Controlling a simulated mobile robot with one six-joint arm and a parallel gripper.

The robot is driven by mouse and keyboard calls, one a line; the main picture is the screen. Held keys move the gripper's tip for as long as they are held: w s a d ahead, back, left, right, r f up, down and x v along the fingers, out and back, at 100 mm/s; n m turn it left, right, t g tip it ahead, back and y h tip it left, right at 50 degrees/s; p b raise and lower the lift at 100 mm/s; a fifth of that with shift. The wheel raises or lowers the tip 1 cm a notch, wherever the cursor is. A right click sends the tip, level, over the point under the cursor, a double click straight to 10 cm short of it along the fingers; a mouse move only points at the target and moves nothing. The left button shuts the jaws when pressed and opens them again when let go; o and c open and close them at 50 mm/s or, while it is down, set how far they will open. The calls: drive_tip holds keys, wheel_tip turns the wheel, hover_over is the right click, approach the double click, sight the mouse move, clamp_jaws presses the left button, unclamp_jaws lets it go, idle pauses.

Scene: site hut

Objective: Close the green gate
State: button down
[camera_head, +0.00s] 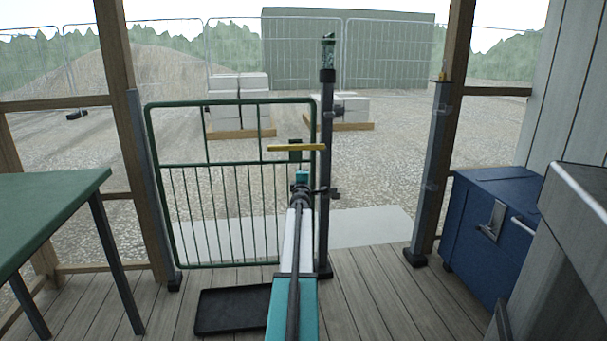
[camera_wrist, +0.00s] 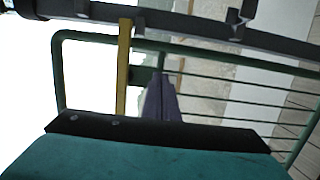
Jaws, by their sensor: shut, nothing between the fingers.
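The green gate (camera_head: 207,135) is a barred metal frame between a left grey post and a dark middle post (camera_head: 325,150). Its right edge stands close beside the middle post; I cannot tell whether they touch. A yellow bar (camera_head: 297,147) sits on a dark green box near the gate's upper right. The wrist view shows the yellow bar (camera_wrist: 124,65) crossing the green frame (camera_wrist: 200,52). My gripper (camera_wrist: 160,80) is shut and empty, with its fingers near the green box and the gate bars. Contact cannot be told. In the head view my arm hides the gate's lower right.
An open gap lies between the middle post and the right grey post (camera_head: 434,160). A black tray (camera_head: 230,312) lies on the plank floor. A green table (camera_head: 50,205) stands left, a blue chest (camera_head: 485,225) right. Pallets of blocks (camera_head: 238,135) stand outside.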

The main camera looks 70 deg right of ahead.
drive_tip(key=shift+s+v, duration=0.15)
drive_tip(key=shift+v, duration=1.1)
drive_tip(key=shift+s+v, duration=0.2)
drive_tip(key=shift+v, duration=1.05)
drive_tip(key=shift+d, duration=0.1)
